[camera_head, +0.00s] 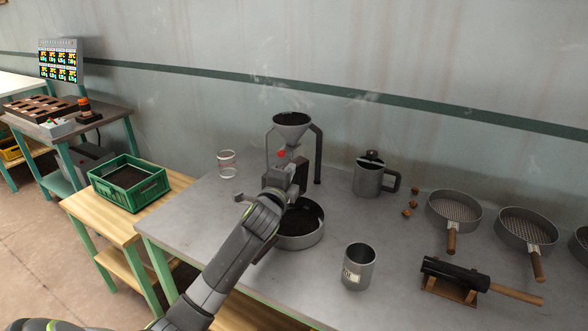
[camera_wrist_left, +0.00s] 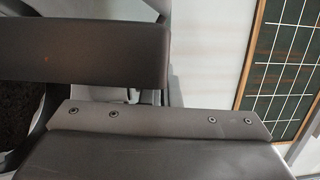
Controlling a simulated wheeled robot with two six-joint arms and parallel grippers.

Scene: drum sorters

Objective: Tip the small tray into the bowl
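A round grey metal bowl (camera_head: 318,236) with dark granular contents stands on the grey table, partly hidden by my left arm. My left gripper (camera_head: 291,174) is above the bowl's back left side, in front of the funnel stand. In the left wrist view its dark fingers (camera_wrist_left: 120,92) fill much of the picture, with a narrow gap between them; I cannot make out a held object. Dark granules show at that view's left edge. I cannot clearly identify a small tray; it may be hidden by the gripper. My right gripper is not in view.
A funnel (camera_head: 292,130) on a stand rises behind the gripper. A glass (camera_head: 227,163) stands left. A lidded jug (camera_head: 368,180), a metal cup (camera_head: 358,268), sieves (camera_head: 453,212) and a black roller on a cradle (camera_head: 455,277) stand right. A green crate (camera_head: 128,183) sits on a side table.

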